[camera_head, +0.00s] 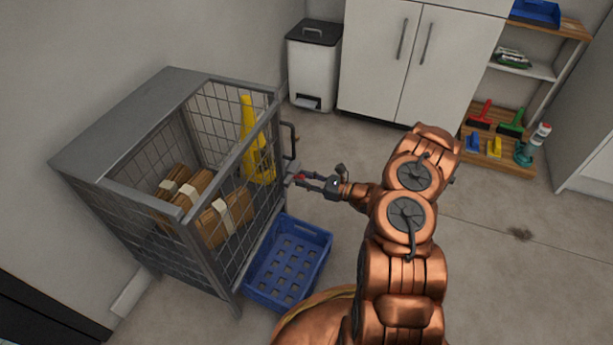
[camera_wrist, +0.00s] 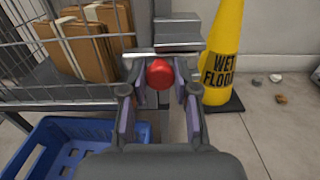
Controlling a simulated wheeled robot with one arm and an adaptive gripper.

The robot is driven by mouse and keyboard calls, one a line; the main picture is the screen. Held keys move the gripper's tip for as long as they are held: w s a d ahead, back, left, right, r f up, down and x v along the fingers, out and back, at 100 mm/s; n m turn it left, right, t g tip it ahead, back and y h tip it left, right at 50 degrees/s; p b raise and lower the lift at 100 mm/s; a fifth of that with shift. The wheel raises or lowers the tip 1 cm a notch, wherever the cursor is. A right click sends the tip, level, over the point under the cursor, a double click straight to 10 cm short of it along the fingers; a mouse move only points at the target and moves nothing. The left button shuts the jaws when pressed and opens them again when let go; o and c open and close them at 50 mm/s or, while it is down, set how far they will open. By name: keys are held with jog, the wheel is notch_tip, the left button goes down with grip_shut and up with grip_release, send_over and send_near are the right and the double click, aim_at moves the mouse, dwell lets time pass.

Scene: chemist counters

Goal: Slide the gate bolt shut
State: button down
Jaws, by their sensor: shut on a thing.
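The gate bolt's red knob (camera_wrist: 160,74) sits between the two fingers of my gripper (camera_wrist: 160,88), which is shut on it. In the head view my gripper (camera_head: 304,179) is at the right edge of the wire cage (camera_head: 183,216), with a bit of red (camera_head: 299,178) at its fingertips. Grey metal bolt parts (camera_wrist: 178,30) show just beyond the knob in the wrist view. The gate's mesh (camera_wrist: 30,75) is to the left of the knob. I cannot tell how far the bolt reaches into its catch.
A blue crate (camera_head: 290,262) stands on the floor by the cage front. Brown packages (camera_head: 208,215) are behind the mesh. A yellow wet-floor cone (camera_wrist: 222,50) stands beyond the gripper to the right. A white bin (camera_head: 314,72) and cabinet (camera_head: 420,60) are behind. Floor to the right is mostly clear.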

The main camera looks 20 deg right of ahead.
jog(key=shift+s+a+f, duration=0.15)
jog(key=shift+s, duration=0.05)
jog(key=c, duration=0.9)
grip_release()
jog(key=v, duration=1.2)
